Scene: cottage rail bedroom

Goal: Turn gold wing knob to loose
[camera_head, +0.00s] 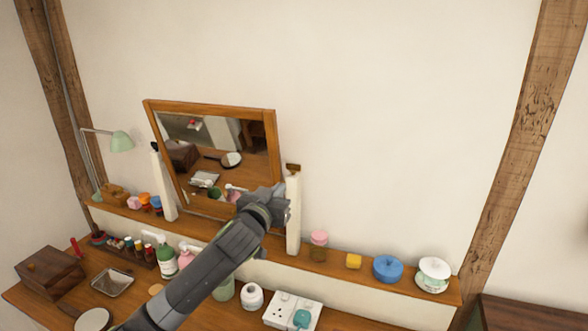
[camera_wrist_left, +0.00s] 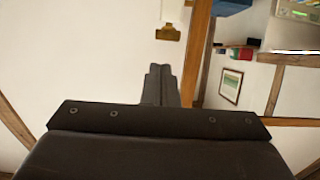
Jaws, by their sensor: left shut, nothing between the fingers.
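The gold wing knob (camera_head: 293,168) sits at the top of the white right-hand post (camera_head: 293,215) beside the tilting mirror (camera_head: 225,160). In the left wrist view the knob (camera_wrist_left: 168,33) shows as a small brassy piece beyond my fingertips, with a gap between them in the picture. My left gripper (camera_head: 284,200) is in front of the post, lower than the knob, with its fingers shut and empty. The shut fingers also show in the left wrist view (camera_wrist_left: 160,72). Whether the fingers touch the post cannot be told. My right gripper is not in view.
Bottles and a white socket block (camera_head: 280,309) stand below. The wall above the shelf is clear.

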